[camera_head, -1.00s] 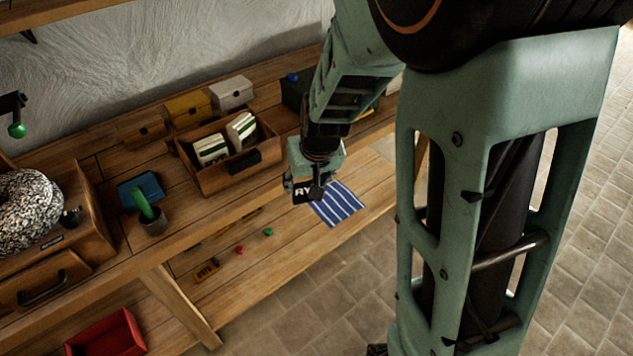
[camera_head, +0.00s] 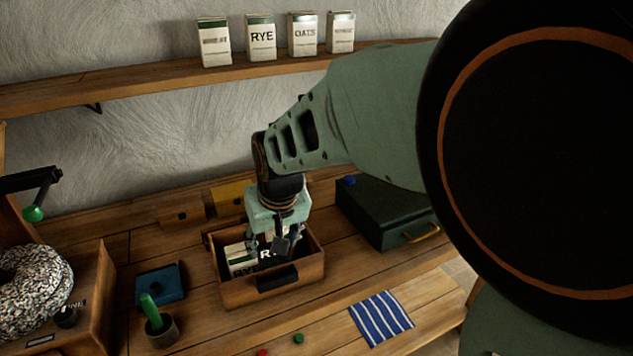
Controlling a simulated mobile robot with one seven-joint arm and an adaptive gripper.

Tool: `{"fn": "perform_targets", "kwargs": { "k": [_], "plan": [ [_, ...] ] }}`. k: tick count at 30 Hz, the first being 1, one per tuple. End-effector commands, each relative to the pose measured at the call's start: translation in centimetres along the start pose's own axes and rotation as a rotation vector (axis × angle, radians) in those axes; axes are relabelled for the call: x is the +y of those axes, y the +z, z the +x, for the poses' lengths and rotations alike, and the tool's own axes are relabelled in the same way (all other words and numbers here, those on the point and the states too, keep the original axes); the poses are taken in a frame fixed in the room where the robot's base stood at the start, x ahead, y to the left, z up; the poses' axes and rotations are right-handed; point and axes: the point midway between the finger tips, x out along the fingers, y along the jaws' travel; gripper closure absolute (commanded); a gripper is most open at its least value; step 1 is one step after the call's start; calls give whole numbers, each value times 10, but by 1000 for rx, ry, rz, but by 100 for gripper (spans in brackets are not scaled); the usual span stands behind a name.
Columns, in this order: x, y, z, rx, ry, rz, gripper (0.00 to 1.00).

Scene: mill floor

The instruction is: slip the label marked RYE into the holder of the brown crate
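The brown crate (camera_head: 306,276) is an open wooden box on the bench, with a black holder (camera_head: 277,281) on its front wall. Pale packets (camera_head: 240,258) stand inside, one lettered RYE. My gripper (camera_head: 281,250) points down over the crate's opening, above and behind the holder. Its fingers are shut on a small dark label (camera_head: 266,254) with white lettering; only an R shows clearly, the rest is behind a finger. The label is apart from the holder. The fingers hide part of the crate's inside.
A dark green case (camera_head: 384,215) stands right of the crate. Yellow (camera_head: 229,199) and brown boxes are behind it. A blue item (camera_head: 160,284) and a pot with a green handle (camera_head: 160,332) lie left. A striped cloth (camera_head: 381,318) is at front right. A shelf (camera_head: 180,77) holds several packets.

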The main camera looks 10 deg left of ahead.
Motion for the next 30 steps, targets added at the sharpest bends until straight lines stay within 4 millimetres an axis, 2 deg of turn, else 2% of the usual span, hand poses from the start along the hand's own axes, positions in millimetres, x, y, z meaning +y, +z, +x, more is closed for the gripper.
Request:
{"fn": "perform_targets", "kwargs": {
  "k": [8,30],
  "plan": [
    [-1,2,5,0,-1,-2,75],
    [-1,17,43,1,0,-1,75]
  ]
}}
